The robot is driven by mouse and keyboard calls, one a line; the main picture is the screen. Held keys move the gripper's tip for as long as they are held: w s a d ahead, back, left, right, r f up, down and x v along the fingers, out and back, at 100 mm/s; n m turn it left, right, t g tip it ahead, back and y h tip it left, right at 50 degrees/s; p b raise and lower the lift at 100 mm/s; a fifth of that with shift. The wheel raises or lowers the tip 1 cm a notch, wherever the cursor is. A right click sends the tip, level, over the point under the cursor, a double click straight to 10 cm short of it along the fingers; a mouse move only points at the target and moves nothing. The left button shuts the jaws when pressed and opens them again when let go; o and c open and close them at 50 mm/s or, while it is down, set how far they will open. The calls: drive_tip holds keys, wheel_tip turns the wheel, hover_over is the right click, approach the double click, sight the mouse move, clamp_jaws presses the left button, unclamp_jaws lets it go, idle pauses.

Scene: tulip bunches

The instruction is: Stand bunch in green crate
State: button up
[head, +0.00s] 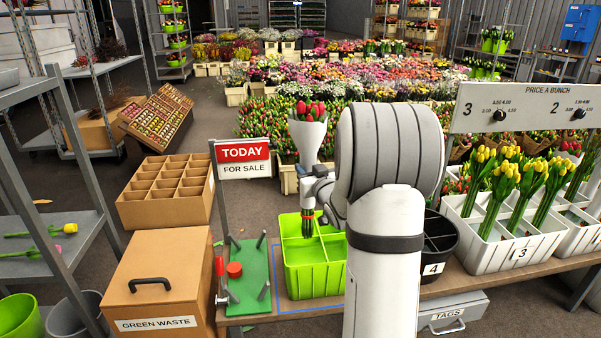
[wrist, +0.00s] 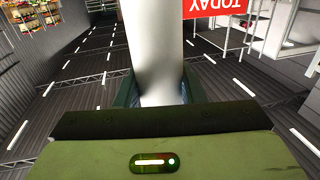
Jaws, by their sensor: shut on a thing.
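A bunch of red tulips (head: 309,113) in a white paper wrap is upright, blooms on top. My gripper (head: 311,188) is shut on it; in the wrist view the white wrap (wrist: 154,45) stands between the two jaws (wrist: 157,92). The green crate (head: 313,283) stands on the bench below, with dividers making several compartments. The stem ends (head: 308,226) hang down at the crate's back left compartment; I cannot tell if they touch its floor. My arm hides the crate's right side.
A green board with metal posts (head: 250,280) and a TODAY sign (head: 243,152) are left of the crate. A black bucket marked 4 (head: 437,243) and a white crate of yellow tulips (head: 500,238) are right. A GREEN WASTE box (head: 155,285) stands at left.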

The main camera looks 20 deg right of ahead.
sight(307, 234)
drive_tip(key=shift+w+a, duration=0.1)
drive_tip(key=shift+a, duration=0.25)
drive_tip(key=shift+b, duration=0.4)
drive_tip(key=f+b, duration=1.9)
drive_tip(key=f, duration=0.2)
drive_tip(key=shift+s+b, duration=0.2)
drive_tip(key=shift+b, duration=0.1)
drive_tip(key=shift+f+b, duration=0.55)
drive_tip(key=shift+b, duration=0.05)
drive_tip(key=o, duration=1.3)
drive_tip(key=shift+c, duration=0.2)
drive_tip(key=shift+o, duration=0.5)
drive_tip(key=o, duration=0.5)
